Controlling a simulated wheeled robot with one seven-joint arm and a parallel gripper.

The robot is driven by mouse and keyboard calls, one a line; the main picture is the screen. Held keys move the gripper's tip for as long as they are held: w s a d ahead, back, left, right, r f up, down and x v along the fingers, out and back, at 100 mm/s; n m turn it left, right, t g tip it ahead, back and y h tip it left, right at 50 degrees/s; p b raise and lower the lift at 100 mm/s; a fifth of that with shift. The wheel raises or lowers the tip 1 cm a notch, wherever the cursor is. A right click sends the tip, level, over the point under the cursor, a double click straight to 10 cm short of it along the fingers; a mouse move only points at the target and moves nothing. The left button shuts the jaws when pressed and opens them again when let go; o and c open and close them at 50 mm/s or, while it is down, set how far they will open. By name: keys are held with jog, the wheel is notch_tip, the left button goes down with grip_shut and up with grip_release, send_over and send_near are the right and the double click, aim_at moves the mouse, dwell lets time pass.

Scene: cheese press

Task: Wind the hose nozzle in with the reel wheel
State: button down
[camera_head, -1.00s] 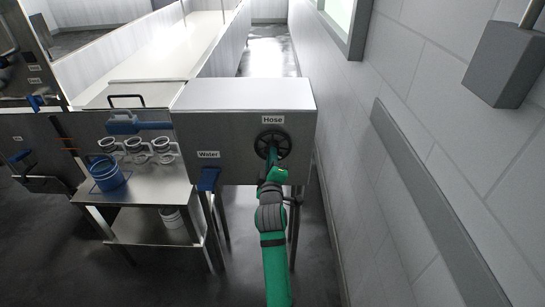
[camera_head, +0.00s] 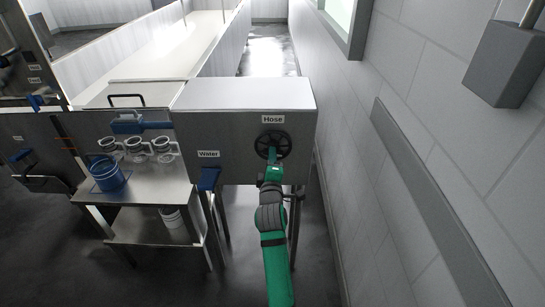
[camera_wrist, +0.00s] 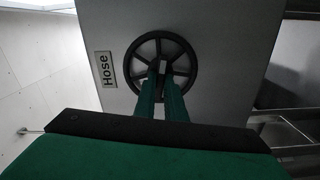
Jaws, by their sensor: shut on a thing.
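The reel wheel (camera_head: 272,144) is a black spoked wheel on the front of a steel box, under a "Hose" label (camera_head: 273,119). In the wrist view the wheel (camera_wrist: 187,53) faces me, with the label (camera_wrist: 105,70) on its left. My gripper (camera_head: 271,155) reaches to the wheel; its two green fingers (camera_wrist: 162,78) meet the wheel near the hub and are shut on it. The exact grip on hub or spoke is partly hidden by the fingers. I cannot make out the hose nozzle in either view.
The steel box (camera_head: 215,95) also bears a "Water" label with a blue lever (camera_head: 208,179) below it. A steel table (camera_head: 150,190) with a blue bucket (camera_head: 107,174) and several jugs stands to the left. A block wall (camera_head: 400,200) runs close on the right.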

jog(key=c, duration=1.8)
grip_release()
jog(key=s, duration=1.1)
jog(key=shift+w, duration=0.1)
